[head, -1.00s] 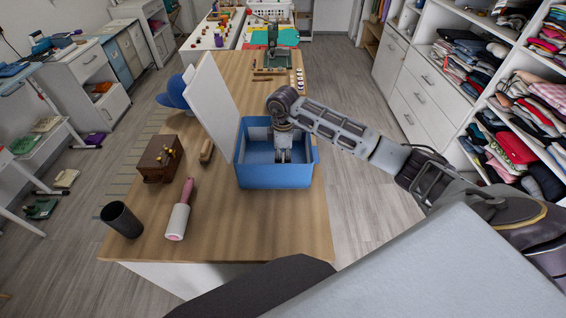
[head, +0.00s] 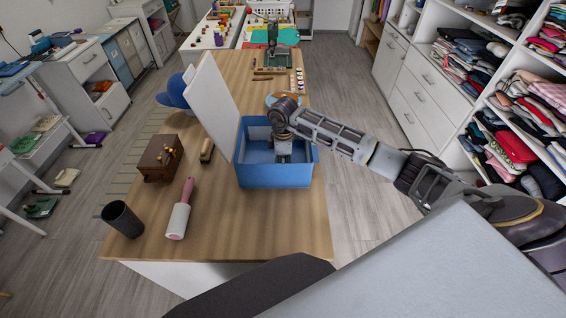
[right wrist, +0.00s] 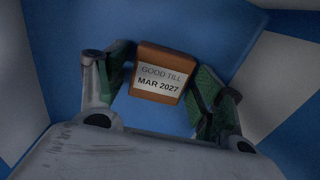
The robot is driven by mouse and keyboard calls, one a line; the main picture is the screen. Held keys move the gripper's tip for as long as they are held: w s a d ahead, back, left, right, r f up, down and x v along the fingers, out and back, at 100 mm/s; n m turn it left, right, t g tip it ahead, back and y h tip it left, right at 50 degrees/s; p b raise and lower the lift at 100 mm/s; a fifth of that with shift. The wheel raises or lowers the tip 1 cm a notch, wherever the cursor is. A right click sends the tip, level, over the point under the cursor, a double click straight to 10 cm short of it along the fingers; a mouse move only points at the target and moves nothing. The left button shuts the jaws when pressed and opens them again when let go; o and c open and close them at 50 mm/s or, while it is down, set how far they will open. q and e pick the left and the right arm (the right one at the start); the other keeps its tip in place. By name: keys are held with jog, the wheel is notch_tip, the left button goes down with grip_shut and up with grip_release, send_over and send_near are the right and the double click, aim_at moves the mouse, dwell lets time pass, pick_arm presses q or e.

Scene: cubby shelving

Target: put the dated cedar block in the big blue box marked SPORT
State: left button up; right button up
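The blue box (head: 275,176) stands open on the wooden table, its white lid raised at the left. No SPORT lettering is readable from here. My right gripper (head: 283,157) reaches down into the box; its fingertips are partly hidden in the head view. In the right wrist view, the orange-brown cedar block (right wrist: 163,55) has a white label reading "GOOD TILL MAR 2027". My left gripper is out of view.
Left of the box lie a brown wooden chest (head: 161,158), a pink-handled lint roller (head: 179,218), a brush (head: 206,150) and a dark cup (head: 122,219). The upright lid (head: 210,106) borders the box. The front right of the table is clear.

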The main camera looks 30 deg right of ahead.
jog(key=shift+r, duration=0.1)
dwell(0.3)
jog(key=shift+r, duration=0.15)
notch_tip(320, 180, up, 12)
jog(key=b, duration=0.1)
jog(key=shift+b, duration=0.35)
dwell(1.6)
